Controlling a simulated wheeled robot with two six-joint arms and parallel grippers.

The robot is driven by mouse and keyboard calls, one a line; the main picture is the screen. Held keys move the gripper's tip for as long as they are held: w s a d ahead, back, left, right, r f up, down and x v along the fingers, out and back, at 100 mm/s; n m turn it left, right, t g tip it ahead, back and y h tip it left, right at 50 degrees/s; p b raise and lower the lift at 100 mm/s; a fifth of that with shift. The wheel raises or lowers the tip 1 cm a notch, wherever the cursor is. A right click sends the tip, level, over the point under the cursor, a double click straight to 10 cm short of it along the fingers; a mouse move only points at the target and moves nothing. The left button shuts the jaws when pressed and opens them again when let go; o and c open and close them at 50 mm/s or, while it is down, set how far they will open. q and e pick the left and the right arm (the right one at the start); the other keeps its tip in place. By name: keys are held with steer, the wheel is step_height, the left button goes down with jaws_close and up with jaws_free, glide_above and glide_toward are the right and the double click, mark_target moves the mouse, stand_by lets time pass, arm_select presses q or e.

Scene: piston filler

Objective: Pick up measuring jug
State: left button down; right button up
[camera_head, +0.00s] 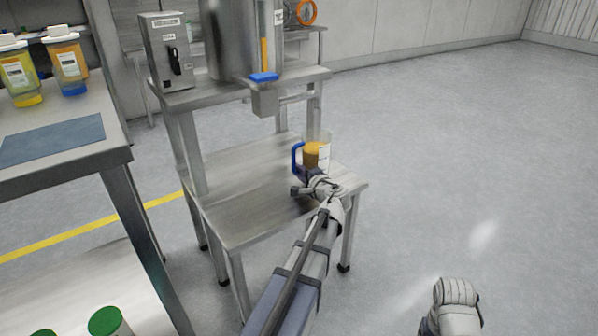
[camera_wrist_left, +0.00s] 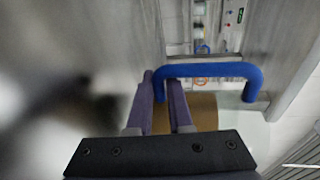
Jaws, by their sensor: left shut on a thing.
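The measuring jug (camera_head: 323,155) is a clear vessel with orange-brown contents and a blue handle on its left side. It is upright at the lower shelf of the steel stand in the head view; I cannot tell whether its base touches the shelf. My left gripper (camera_head: 300,176) is at the handle. In the left wrist view the blue handle (camera_wrist_left: 215,69) arches across the picture, and one leg of it lies between the fingers of my left gripper (camera_wrist_left: 162,85), which is shut on it. The jug's body is mostly hidden there.
The steel stand (camera_head: 240,205) carries a metal hopper (camera_head: 232,40) and a grey control box (camera_head: 166,55) above the shelf. A spout block (camera_head: 265,100) hangs above and left of the jug. A side table (camera_head: 70,150) with yellow-orange containers is at left. Open floor lies right.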

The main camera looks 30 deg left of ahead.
arm_select(q)
step_height(320, 180, up, 8)
steer(key=p, duration=0.6)
steer(key=shift+f+p, duration=0.1)
steer(key=shift+p, duration=0.3)
steer(key=shift+d+f, duration=0.1)
